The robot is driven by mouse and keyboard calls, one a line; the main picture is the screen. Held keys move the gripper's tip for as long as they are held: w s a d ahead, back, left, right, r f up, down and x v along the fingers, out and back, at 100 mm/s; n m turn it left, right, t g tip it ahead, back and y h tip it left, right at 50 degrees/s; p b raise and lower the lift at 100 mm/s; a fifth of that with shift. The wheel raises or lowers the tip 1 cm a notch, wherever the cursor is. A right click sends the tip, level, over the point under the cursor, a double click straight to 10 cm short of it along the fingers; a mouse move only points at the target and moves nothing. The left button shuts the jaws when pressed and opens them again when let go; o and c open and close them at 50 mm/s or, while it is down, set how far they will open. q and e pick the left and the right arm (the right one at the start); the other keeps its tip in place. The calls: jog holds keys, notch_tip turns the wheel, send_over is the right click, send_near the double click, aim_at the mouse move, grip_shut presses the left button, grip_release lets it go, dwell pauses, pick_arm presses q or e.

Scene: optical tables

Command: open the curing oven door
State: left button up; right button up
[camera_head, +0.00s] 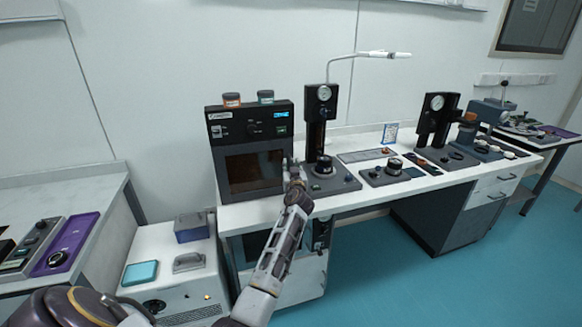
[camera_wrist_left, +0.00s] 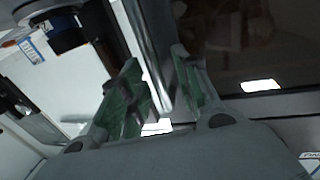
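The curing oven (camera_head: 251,150) is a dark box with a window and a control panel above it, at the left end of the long white bench. Its door (camera_head: 254,172) looks closed in the head view. My left gripper (camera_head: 293,165) is at the right edge of the oven front. The dark door glass (camera_wrist_left: 225,45) lies to the right of the handle. My right gripper is out of view.
Two small jars (camera_head: 232,100) stand on top of the oven. A gauge stand (camera_head: 319,125) is close on the oven's right. A lower white cabinet (camera_head: 172,262) stands in front on the left. The blue floor (camera_head: 375,285) at right is clear.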

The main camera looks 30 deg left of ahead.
pick_arm(q)
jog(key=c, duration=0.7)
grip_shut()
jog(key=shift+s+d, duration=0.1)
jog(key=shift+d, duration=0.05)
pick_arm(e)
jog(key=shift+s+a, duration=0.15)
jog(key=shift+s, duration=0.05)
